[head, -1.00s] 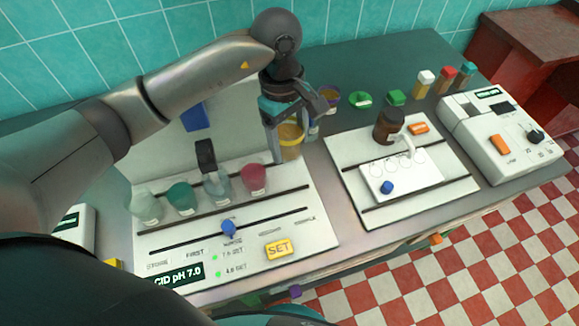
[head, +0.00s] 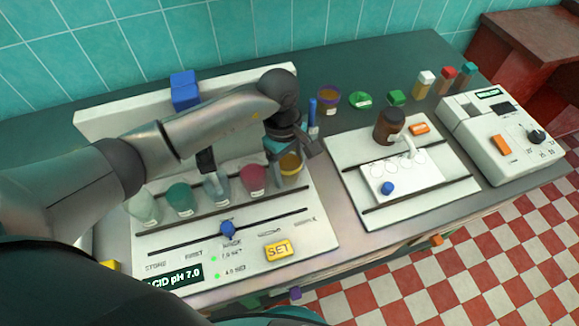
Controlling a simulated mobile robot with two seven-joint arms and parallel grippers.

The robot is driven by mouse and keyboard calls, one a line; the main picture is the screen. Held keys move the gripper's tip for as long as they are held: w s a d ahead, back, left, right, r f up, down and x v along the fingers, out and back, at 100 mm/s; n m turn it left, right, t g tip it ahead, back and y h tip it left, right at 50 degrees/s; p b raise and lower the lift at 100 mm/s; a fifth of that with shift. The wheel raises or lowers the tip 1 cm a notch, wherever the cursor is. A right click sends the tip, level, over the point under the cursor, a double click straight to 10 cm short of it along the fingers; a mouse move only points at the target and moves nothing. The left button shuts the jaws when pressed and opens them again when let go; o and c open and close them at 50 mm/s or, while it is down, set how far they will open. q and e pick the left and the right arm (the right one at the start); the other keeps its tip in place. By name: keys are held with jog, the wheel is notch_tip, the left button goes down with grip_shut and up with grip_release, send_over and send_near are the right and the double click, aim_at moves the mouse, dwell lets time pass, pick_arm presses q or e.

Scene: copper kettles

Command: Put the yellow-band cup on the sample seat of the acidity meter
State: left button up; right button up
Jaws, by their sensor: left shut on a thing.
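The yellow-band cup (head: 291,164), with amber contents, is at the right end of the row of cups on the acidity meter (head: 320,225). My left gripper (head: 287,158) is shut on it from above and behind. The cup looks upright and lines up with the other cups, over the place by the rightmost label. I cannot tell whether its base touches the seat, as the seat itself is hidden. The meter's display reads ACID pH 7.0. My right gripper is not in view.
A pink cup (head: 253,180) stands close left of the held cup, then a pale cup (head: 216,189), a green cup (head: 181,198) and another pale cup (head: 144,208). The dark probe (head: 206,159) stands above the row. A purple-rimmed cup (head: 329,98) stands behind right.

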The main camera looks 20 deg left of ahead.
pick_arm(q)
jog(key=shift+f, duration=0.2)
jog(key=o, duration=1.5)
jog(key=shift+r, duration=0.1)
jog(key=r, duration=0.8)
jog(key=a+r, duration=0.1)
jog(key=r, duration=0.3)
jog(key=shift+w+a+r+p, duration=0.1)
jog(key=shift+w+p, duration=0.25)
